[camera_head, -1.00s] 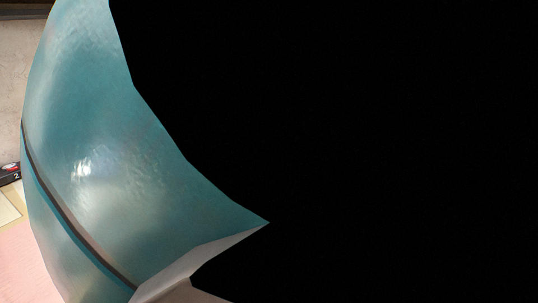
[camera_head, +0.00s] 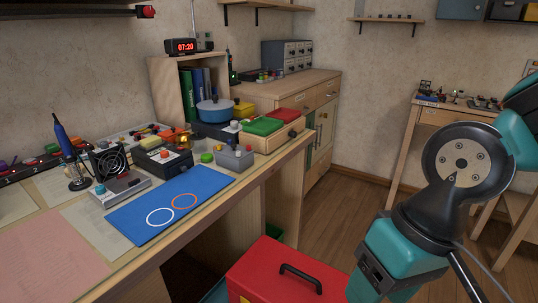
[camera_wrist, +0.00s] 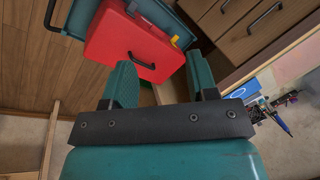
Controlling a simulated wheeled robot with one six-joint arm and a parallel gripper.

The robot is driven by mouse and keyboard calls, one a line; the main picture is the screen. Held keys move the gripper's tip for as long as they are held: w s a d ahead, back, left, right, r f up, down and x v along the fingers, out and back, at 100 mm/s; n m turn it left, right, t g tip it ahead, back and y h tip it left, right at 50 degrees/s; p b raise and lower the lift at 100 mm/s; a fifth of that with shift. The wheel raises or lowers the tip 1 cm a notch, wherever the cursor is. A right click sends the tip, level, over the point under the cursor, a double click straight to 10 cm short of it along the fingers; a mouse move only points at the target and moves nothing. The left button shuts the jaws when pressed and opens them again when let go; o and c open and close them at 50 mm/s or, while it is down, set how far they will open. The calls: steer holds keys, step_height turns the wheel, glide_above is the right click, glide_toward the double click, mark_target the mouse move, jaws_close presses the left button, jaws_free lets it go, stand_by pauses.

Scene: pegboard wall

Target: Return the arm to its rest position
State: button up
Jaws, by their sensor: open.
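My teal and black arm (camera_head: 402,255) rises at the right of the head view, bent at a round black joint. It stands clear of the workbench, and its gripper end is not clearly visible there. In the wrist view my gripper (camera_wrist: 159,62) has its two teal fingers wide apart. Nothing is held between them. Beyond the fingers, a red toolbox (camera_wrist: 122,42) with a black handle shows below on the floor side.
The workbench at left holds a blue mat (camera_head: 150,228) with two rings, a blue pot (camera_head: 215,112), a black fan (camera_head: 108,162) and a soldering iron (camera_head: 64,142). The red toolbox (camera_head: 262,270) stands low beside it. Wooden floor (camera_head: 335,215) is open between the bench and a right-hand table.

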step_height(320, 180, up, 23)
steer(key=s+d+n+y+p, duration=0.1)
steer(key=n+p, duration=0.2)
steer(key=p, duration=1.6)
steer(key=shift+s+d+f, duration=0.15)
steer(key=shift+s+d, duration=0.15)
steer(key=shift+d, duration=0.05)
